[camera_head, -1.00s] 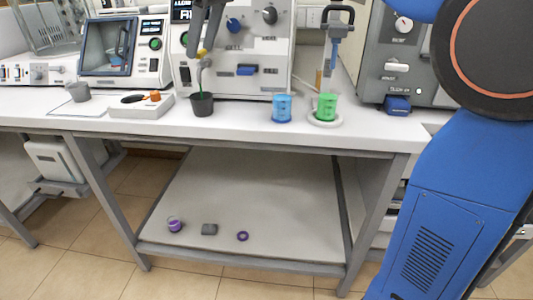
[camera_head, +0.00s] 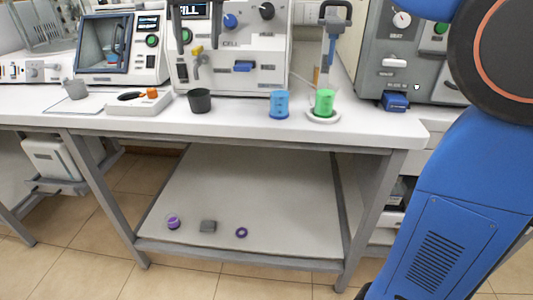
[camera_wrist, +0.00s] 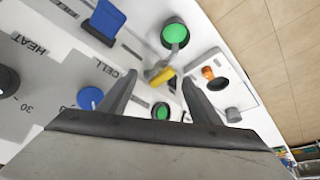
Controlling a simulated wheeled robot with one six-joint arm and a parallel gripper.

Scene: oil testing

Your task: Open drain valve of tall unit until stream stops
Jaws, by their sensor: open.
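The tall unit (camera_head: 275,50) stands on the bench, a white panel with knobs. Its drain valve has a yellow handle (camera_head: 197,50), also in the wrist view (camera_wrist: 164,76), above a grey spout. No stream shows below the spout in the head view. A dark cup (camera_head: 200,103) stands below it; the wrist view shows green liquid (camera_wrist: 175,33) inside. My gripper (camera_head: 197,46) is open, its two dark fingers apart at either side of the handle in both views. Contact with the handle cannot be told.
A blue beaker (camera_head: 279,106) and a green beaker (camera_head: 324,104) on a white dish stand to the right. A white tray (camera_head: 122,108) and a grey cup (camera_head: 75,89) stand to the left. A blue knob (camera_head: 230,21) and blue switch (camera_head: 244,67) protrude from the unit's front.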

